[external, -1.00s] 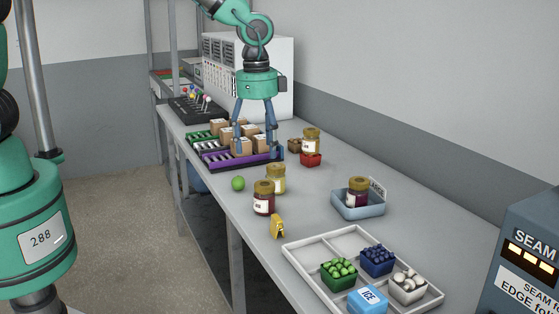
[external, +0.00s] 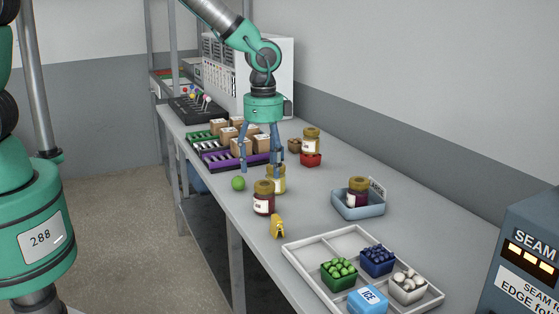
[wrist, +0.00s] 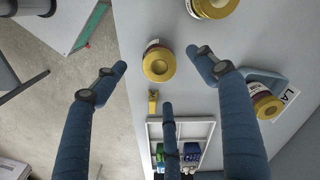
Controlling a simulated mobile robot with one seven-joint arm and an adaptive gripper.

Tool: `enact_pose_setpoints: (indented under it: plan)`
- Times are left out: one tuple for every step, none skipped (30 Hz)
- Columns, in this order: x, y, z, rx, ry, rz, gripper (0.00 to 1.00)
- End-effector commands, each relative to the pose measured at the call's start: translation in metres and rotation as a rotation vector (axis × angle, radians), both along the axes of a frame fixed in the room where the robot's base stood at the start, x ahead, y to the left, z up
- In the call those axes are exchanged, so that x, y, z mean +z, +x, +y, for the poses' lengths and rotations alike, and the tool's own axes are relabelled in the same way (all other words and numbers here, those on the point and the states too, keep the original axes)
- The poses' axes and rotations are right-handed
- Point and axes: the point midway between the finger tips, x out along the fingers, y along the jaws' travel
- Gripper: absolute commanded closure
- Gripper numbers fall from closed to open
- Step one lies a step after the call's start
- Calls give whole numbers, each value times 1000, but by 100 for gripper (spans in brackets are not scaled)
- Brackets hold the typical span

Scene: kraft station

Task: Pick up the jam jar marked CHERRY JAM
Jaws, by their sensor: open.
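Two jars with dark red contents and gold lids are in view, their label words too small to read. One dark red jar (external: 264,198) stands upright on the bench; in the wrist view its lid (wrist: 158,63) lies between the fingers. The other dark jar (external: 358,191) stands in a blue-grey tray and shows at the right in the wrist view (wrist: 265,103). A pale yellow jar (external: 276,180) stands just behind the first. My gripper (external: 262,168) is open and empty, pointing down above the bench near the pale jar; its spread fingers show in the wrist view (wrist: 160,72).
A green ball (external: 238,183) and a yellow clip-like object (external: 277,226) flank the front jar. Another jar in a red holder (external: 311,147) and crates with boxes (external: 236,150) stand behind. The blue-grey tray (external: 345,211) and white divided tray (external: 300,256) are nearer. Bare bench lies between.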

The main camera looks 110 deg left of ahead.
Motion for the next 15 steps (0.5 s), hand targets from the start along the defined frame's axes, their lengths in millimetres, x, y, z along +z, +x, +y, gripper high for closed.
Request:
enact_pose_setpoints:
  plan:
    - [-9,0,0,0,-1,1,29]
    - [-14,0,0,0,-1,2,29]
    - [-20,0,0,0,-1,1,29]
    - [-25,0,0,0,-1,1,29]
    - [-29,0,0,0,-1,1,29]
    - [-35,0,0,0,-1,2,29]
    - [-39,-1,-1,0,-2,2,29]
    - [-43,0,0,0,-1,2,29]
    - [-47,0,0,0,-1,1,29]
    - [-49,0,0,0,0,0,29]
    - [-51,0,0,0,0,0,29]
    - [-53,0,0,0,0,-1,29]
    - [-55,0,0,0,0,-1,29]
    - [-56,0,0,0,0,-1,29]
    - [-56,0,0,0,0,-1,29]
